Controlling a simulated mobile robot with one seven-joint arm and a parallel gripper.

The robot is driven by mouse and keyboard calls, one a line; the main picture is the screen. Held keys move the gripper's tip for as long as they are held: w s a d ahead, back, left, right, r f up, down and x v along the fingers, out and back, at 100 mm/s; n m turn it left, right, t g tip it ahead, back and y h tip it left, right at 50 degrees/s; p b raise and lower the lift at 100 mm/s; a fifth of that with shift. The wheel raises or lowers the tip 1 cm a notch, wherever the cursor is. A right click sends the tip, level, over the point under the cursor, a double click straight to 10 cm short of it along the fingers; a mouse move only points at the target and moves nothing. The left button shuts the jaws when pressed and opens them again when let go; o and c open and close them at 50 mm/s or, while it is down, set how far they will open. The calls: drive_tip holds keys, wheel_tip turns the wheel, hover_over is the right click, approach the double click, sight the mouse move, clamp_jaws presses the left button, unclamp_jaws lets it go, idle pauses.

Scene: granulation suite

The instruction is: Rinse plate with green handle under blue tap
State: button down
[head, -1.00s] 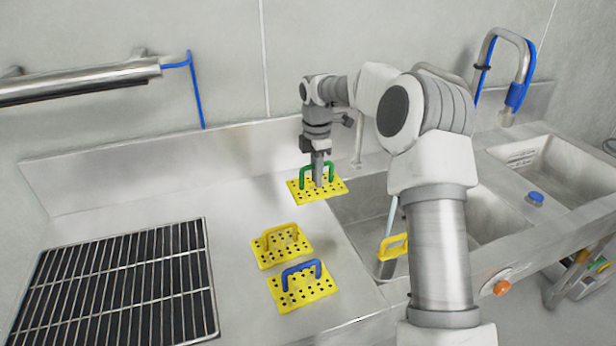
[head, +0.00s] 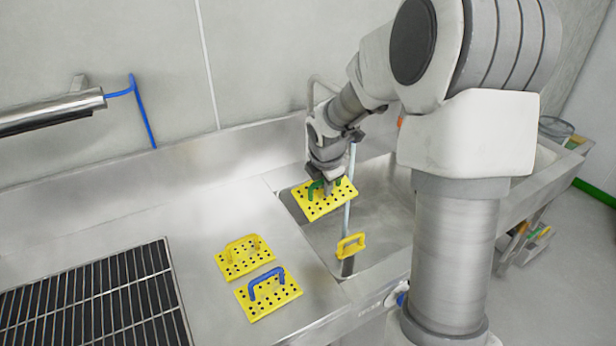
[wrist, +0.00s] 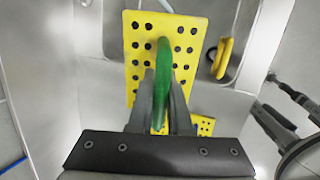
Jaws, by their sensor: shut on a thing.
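The yellow perforated plate (head: 322,204) with the green handle (head: 316,190) hangs tilted in my gripper (head: 328,186) over the left part of the sink basin (head: 384,205). In the wrist view my gripper (wrist: 164,112) is shut on the green handle (wrist: 163,72), with the plate (wrist: 139,60) beyond it. A grey tap pipe (head: 313,86) rises behind my gripper. The tap with the blue hose is not visible now; my arm covers much of that side.
Two more yellow plates lie on the steel counter, one with a yellow handle (head: 243,258), one with a blue handle (head: 267,296). A black-slatted rack (head: 95,300) is at left.

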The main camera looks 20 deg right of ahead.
drive_tip(key=s+d+r+t+p, duration=0.1)
drive_tip(key=s+d+r, duration=0.1)
drive_tip(key=s, duration=0.3)
drive_tip(key=shift+w+d+f+b, duration=0.2)
drive_tip(key=shift+w+d+f, duration=0.25)
drive_tip(key=shift+w, duration=1.05)
drive_tip(key=shift+w+d+f+b, duration=0.15)
drive_tip(key=shift+w+d+f, duration=0.35)
drive_tip(key=shift+w, duration=0.95)
drive_tip(key=shift+w+d+f+b, duration=0.25)
drive_tip(key=shift+w+d, duration=0.35)
drive_tip(key=shift+w, duration=0.9)
drive_tip(key=shift+w+d+f+p, duration=0.15)
drive_tip(key=shift+w+d+p, duration=0.1)
drive_tip(key=shift+w, duration=0.45)
drive_tip(key=shift+w+d+f+p, duration=0.1)
drive_tip(key=shift+w+d+p, duration=0.15)
drive_tip(key=shift+w, duration=0.5)
drive_tip(key=shift+w+d+f+p, duration=0.15)
drive_tip(key=shift+w+d, duration=0.1)
drive_tip(key=shift+w, duration=0.45)
drive_tip(key=shift+s+d, duration=0.1)
drive_tip(key=shift+d, duration=0.05)
drive_tip(key=shift+s+d+p, duration=0.15)
drive_tip(key=shift+d+p, duration=0.25)
drive_tip(key=shift+d, duration=0.05)
drive_tip(key=shift+a, duration=0.2)
drive_tip(key=shift+w+a, duration=0.25)
drive_tip(key=shift+a, duration=0.15)
